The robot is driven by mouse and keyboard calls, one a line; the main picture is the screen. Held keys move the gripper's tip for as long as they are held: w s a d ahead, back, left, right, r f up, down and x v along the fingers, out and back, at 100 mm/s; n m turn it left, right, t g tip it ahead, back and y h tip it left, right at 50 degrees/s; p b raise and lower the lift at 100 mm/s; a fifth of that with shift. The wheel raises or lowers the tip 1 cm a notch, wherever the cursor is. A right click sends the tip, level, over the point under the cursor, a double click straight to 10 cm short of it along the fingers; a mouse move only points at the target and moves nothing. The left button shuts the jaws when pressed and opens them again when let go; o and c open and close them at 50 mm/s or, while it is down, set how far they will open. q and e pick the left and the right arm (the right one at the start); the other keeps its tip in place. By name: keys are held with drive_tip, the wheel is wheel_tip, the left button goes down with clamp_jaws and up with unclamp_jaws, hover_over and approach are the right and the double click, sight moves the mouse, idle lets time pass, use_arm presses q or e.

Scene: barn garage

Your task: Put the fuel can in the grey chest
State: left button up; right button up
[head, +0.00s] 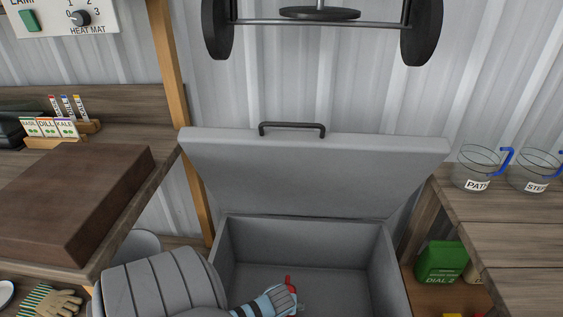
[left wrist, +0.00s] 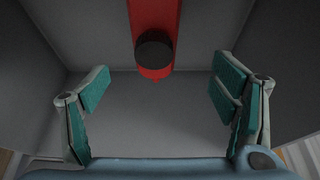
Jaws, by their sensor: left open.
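The grey chest (head: 385,270) stands open in the head view, its lid (head: 310,170) tilted up against the wall. My left arm reaches into it from the lower left, and my left gripper (head: 290,297) is low inside. In the left wrist view my left gripper (left wrist: 160,105) is open, its green-padded fingers wide apart. A red object with a black cap, seemingly the fuel can (left wrist: 140,15), shows beyond the fingers, apart from both, with grey chest surfaces around it. In the head view most of it is hidden; only a small red patch shows by the gripper.
A wooden bench with a brown block (head: 75,200) stands left of the chest. A wooden table on the right holds two clear jugs (head: 478,168). A green container (head: 440,262) sits on the shelf below. A barbell (head: 320,22) hangs above the lid.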

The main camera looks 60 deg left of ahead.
use_arm(q)
drive_tip(key=p+v, duration=0.1)
drive_tip(key=v, duration=0.4)
drive_tip(key=shift+r+p, duration=0.1)
drive_tip(key=shift+p, duration=0.3)
use_arm(e)
drive_tip(key=a+r, duration=0.1)
drive_tip(key=s+a+r, duration=0.1)
drive_tip(key=r, duration=0.1)
drive_tip(key=shift+a, duration=0.15)
drive_tip(key=shift+d, duration=0.35)
